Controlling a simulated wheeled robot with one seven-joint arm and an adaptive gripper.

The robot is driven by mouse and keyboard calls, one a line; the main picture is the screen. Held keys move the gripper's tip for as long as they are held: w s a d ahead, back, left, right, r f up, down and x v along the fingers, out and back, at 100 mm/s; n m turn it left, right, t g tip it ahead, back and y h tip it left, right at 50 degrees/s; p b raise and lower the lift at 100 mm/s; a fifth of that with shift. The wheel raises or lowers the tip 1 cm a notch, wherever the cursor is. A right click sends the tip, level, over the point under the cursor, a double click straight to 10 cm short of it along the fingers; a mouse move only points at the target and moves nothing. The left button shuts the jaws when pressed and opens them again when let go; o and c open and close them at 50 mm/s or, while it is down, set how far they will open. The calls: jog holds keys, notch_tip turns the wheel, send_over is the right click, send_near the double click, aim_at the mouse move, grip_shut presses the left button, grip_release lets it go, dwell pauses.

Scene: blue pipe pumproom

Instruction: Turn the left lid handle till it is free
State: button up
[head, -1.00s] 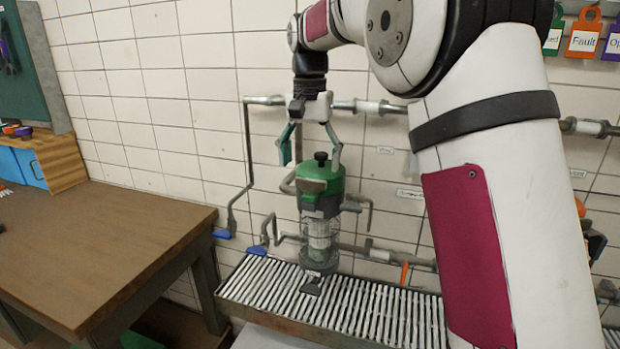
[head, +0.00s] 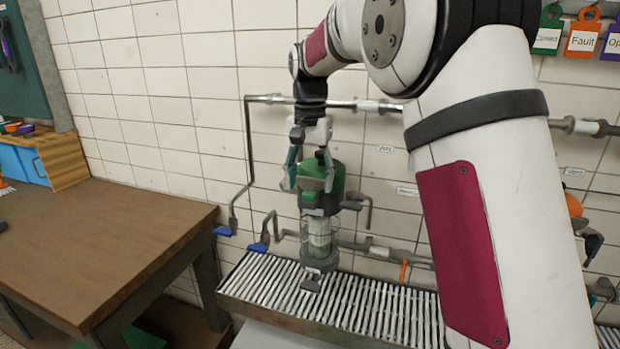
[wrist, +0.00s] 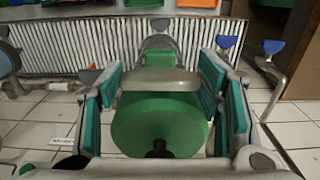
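A green lid (head: 320,172) with a black knob tops a clear-walled filter vessel (head: 320,236) standing upright over the grating. In the wrist view the lid (wrist: 160,125) lies between the fingers, with the knob (wrist: 159,149) near the bottom edge. A grey handle-like bar (wrist: 160,80) crosses the lid's edge on the grating side; I cannot tell whether it is the left lid handle. My gripper (head: 310,180) points down over the lid, one finger on each side. It also shows in the wrist view (wrist: 164,92), open; contact is unclear.
The slatted drain grating (head: 340,303) lies below. A pipe (head: 340,104) runs along the tiled wall behind. Blue-handled valves (head: 223,231) hang at the left, near a brown workbench (head: 100,245). An orange-handled valve (head: 404,270) is at the right.

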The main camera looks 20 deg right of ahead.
aim_at(311, 179)
jog(key=shift+n, duration=2.3)
jog(key=o, duration=1.2)
jog(key=shift+c, duration=0.2)
notch_tip(311, 179, up, 12)
